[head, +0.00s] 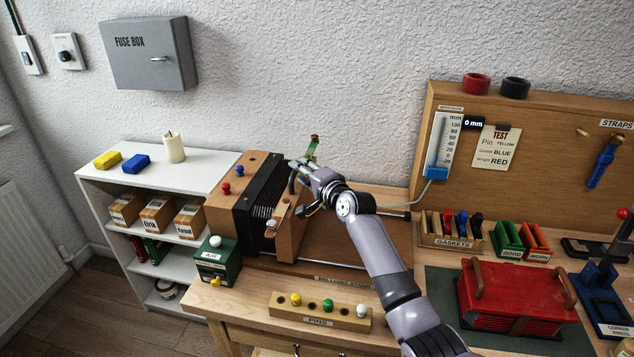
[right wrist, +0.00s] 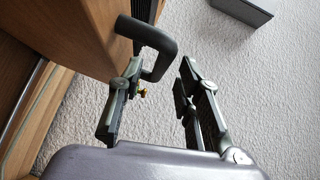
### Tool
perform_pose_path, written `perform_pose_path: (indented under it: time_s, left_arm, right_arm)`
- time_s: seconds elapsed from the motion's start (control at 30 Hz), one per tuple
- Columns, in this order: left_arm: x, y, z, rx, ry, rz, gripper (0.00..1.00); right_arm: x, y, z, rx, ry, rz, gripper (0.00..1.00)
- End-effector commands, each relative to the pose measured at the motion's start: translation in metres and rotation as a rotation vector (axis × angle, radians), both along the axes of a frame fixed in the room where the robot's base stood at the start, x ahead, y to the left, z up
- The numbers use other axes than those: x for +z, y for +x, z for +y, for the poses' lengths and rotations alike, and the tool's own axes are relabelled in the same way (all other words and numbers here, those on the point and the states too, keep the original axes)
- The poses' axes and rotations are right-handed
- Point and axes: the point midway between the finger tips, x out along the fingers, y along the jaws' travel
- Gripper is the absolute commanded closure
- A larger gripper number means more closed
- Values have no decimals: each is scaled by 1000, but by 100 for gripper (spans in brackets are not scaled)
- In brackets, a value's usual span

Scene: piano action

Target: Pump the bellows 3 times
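The bellows (head: 262,206) stand on the bench at the left, with black folds between a fixed wooden block (head: 224,203) and a movable wooden end board (head: 288,236). The folds look mostly closed. A dark curved handle (right wrist: 158,52) sticks out from the board in the right wrist view. My right gripper (head: 304,170) is at the board's upper right, by the handle. In the right wrist view its fingers (right wrist: 163,102) are apart, with the handle's bend reaching between them, nearer the left finger. I cannot tell whether they touch. My left gripper is out of view.
A green box (head: 218,262) stands left of the bellows, and a pin rack (head: 318,312) in front. A rail (head: 345,268) runs right of the end board. A gauge (head: 437,147) reads 0 mm.

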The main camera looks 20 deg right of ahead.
Motion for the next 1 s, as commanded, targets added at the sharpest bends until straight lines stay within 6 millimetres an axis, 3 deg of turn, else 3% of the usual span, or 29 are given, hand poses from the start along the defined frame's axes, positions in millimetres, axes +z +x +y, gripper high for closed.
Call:
perform_pose_path:
  time_s: [0.3,0.5,1.0]
  left_arm:
    - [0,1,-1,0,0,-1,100]
    - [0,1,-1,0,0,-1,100]
    - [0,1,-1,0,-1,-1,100]
  right_arm:
    - [8,-51,-12,-1,0,-1,68]
    - [11,-72,-16,0,0,0,68]
    - [12,-79,-18,0,0,0,68]
